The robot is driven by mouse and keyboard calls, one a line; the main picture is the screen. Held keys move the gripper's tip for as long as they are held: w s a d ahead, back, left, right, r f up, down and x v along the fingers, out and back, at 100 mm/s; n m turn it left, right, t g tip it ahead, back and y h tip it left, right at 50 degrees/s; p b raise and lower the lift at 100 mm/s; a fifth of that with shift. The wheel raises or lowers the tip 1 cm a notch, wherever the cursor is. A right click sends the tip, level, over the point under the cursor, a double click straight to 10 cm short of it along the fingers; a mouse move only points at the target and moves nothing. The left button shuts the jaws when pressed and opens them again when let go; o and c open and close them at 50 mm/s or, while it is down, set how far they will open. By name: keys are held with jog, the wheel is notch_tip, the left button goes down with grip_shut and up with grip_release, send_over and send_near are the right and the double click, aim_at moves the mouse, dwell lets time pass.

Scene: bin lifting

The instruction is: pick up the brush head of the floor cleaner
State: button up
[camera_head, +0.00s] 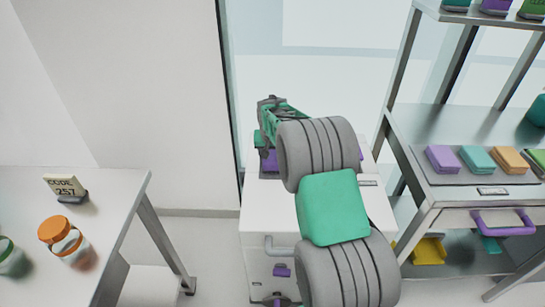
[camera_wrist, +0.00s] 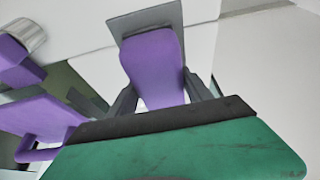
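In the wrist view, a purple piece with a flat grey plate (camera_wrist: 148,18) at its far end, which looks like the brush head (camera_wrist: 153,62), lies ahead of my gripper (camera_wrist: 165,88). My two dark grey fingers stand apart, one on each side of its near end. Whether they touch it is not clear. The green panel with a dark edge at the bottom looks like my gripper's body. In the head view, my gripper (camera_head: 270,105) is over the back of the white cabinet (camera_head: 262,205). My arm hides most of what is there, with only bits of purple showing beside it.
A table (camera_head: 115,190) at left holds orange-lidded and green-lidded jars and a code sign (camera_head: 65,187). A metal shelf (camera_head: 415,125) at right bears coloured blocks. In the wrist view, a purple handle (camera_wrist: 45,120) and a metal cylinder (camera_wrist: 25,33) show at left.

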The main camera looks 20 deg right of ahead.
aim_at(272, 151)
jog(key=c, duration=1)
jog(key=shift+c, duration=0.2)
jog(key=shift+r, duration=0.1)
jog(key=shift+w+r, duration=0.1)
jog(key=shift+r, duration=0.55)
jog(key=v, duration=0.3)
jog(key=shift+w+d+r, duration=0.1)
jog(key=shift+w+d, duration=0.05)
jog(key=shift+w, duration=0.1)
jog(key=s+r, duration=0.1)
jog(key=s+a+r, duration=0.1)
jog(key=r, duration=0.1)
jog(key=s+r, duration=0.1)
jog(key=r, duration=0.1)
jog(key=shift+s+a, duration=0.3)
jog(key=shift+s, duration=0.1)
jog(key=s+a+r, duration=0.3)
jog(key=s+r, duration=0.1)
jog(key=s, duration=0.4)
jog(key=shift+s+a+b, duration=0.3)
jog(key=shift+s+b, duration=0.05)
jog(key=shift+s, duration=0.05)
